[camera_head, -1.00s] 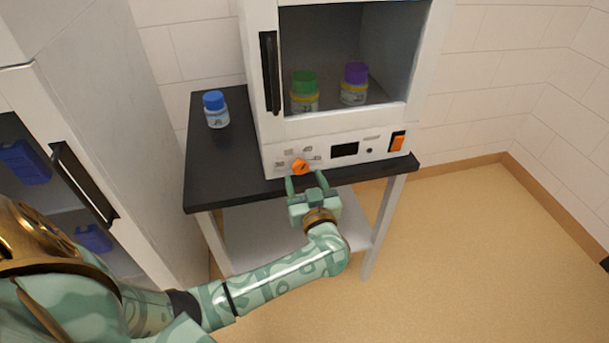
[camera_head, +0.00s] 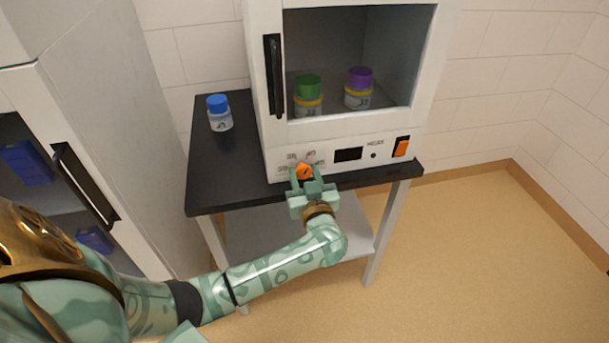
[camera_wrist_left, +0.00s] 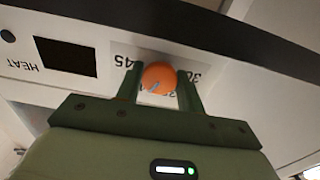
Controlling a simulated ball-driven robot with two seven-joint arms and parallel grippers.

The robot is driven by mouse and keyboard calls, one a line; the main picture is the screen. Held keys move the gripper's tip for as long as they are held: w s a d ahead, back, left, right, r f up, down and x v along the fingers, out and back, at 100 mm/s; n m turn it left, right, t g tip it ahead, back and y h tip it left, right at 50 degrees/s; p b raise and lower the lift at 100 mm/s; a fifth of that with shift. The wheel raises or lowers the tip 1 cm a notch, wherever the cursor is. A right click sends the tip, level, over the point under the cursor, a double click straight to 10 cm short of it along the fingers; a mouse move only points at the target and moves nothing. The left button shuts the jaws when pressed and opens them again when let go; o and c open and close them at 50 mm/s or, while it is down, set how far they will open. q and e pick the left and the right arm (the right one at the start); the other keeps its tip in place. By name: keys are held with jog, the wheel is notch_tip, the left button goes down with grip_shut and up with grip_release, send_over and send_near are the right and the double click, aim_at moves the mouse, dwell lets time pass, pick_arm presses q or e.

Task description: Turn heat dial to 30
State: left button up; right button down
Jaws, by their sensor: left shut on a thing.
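The heat dial is an orange knob (camera_head: 304,171) low on the front panel of the white heating cabinet (camera_head: 350,125). It also shows in the left wrist view (camera_wrist_left: 159,78), with a small blue-grey pointer mark. Printed numbers surround it, partly hidden by the fingers; 45 and part of a 30 can be read upside down. My left gripper (camera_head: 306,178) is at the panel, its two fingers on either side of the dial, shut on it. In the left wrist view the fingers (camera_wrist_left: 160,88) flank the knob. My right gripper is not in view.
A dark display (camera_head: 348,154) and an orange switch (camera_head: 401,146) sit right of the dial. Green-capped (camera_head: 308,95) and purple-capped (camera_head: 358,88) jars stand inside the cabinet. A blue-capped jar (camera_head: 219,112) stands on the black tabletop (camera_head: 215,170). A fridge with a black handle is at left.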

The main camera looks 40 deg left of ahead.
pick_arm(q)
jog(key=n+p, duration=0.1)
jog(key=p, duration=0.1)
jog(key=n+p, duration=0.1)
jog(key=p, duration=0.2)
jog(key=shift+d+r+n, duration=0.1)
jog(key=shift+r+n, duration=0.15)
jog(key=shift+n, duration=0.15)
jog(key=shift+f+n+p, duration=0.25)
jog(key=shift+n+p, duration=0.05)
jog(key=shift+n, duration=0.6)
jog(key=n, duration=0.4)
jog(key=shift+f+n, duration=0.1)
jog(key=shift+n, duration=0.2)
jog(key=n, duration=0.5)
jog(key=shift+n, duration=0.3)
jog(key=n+b, duration=0.1)
jog(key=n, duration=0.3)
jog(key=shift+n+b, duration=0.65)
jog(key=shift+n, duration=1.85)
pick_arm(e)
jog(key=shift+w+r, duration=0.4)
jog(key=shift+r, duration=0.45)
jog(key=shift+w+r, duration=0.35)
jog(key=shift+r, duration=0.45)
pick_arm(q)
jog(key=o, duration=0.9)
jog(key=shift+o, duration=0.2)
